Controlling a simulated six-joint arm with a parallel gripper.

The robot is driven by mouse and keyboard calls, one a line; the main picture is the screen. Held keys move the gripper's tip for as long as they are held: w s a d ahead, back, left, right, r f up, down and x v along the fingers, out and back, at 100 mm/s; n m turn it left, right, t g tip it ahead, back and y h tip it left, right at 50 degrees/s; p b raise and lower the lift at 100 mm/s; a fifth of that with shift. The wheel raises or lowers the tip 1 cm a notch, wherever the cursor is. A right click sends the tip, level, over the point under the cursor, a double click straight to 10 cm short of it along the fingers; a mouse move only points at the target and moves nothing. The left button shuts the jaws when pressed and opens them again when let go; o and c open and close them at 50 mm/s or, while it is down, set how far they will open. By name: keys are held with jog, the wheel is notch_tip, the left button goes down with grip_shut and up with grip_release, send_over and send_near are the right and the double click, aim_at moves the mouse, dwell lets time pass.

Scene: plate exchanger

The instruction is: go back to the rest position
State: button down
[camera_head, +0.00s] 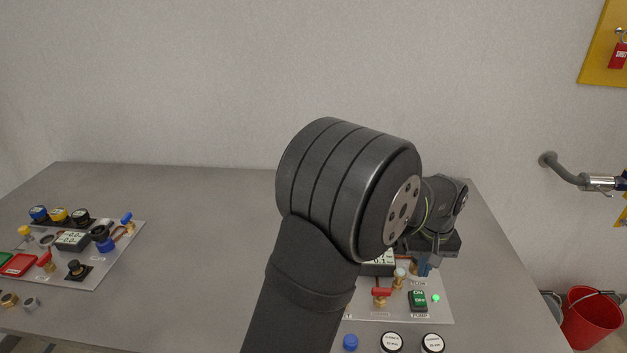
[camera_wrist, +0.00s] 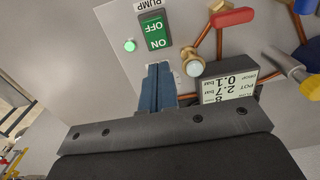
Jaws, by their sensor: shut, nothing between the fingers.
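My gripper (camera_wrist: 159,70) shows in the wrist view with its two blue fingers together and nothing between them. In the head view its fingers (camera_head: 424,268) are small and partly hidden by my arm, over the right-hand panel (camera_head: 440,312). The fingertips appear close to the green ON/OFF pump switch (camera_wrist: 154,32) and a brass fitting with a white tip (camera_wrist: 194,68). I cannot tell the exact gap above the panel. The switch also shows in the head view (camera_head: 418,300), beside a lit green lamp (camera_head: 436,298).
Near the fingers are a red-handled valve (camera_wrist: 232,17), copper pipes and a display box (camera_wrist: 230,88). A second panel (camera_head: 118,255) with several knobs lies at the left of the grey table (camera_head: 190,190). A red bucket (camera_head: 590,322) stands right of the table. The table's middle-left is clear.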

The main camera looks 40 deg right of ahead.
notch_tip(320, 180, down, 5)
jog(key=shift+f, duration=0.1)
dwell(0.5)
notch_tip(320, 180, up, 6)
jog(key=shift+r, duration=0.1)
notch_tip(320, 180, down, 6)
jog(key=shift+f, duration=0.15)
notch_tip(320, 180, up, 9)
notch_tip(320, 180, up, 8)
jog(key=t+h, duration=0.1)
send_over(417, 290)
jog(key=s+a, duration=0.4)
jog(key=shift+s, duration=0.1)
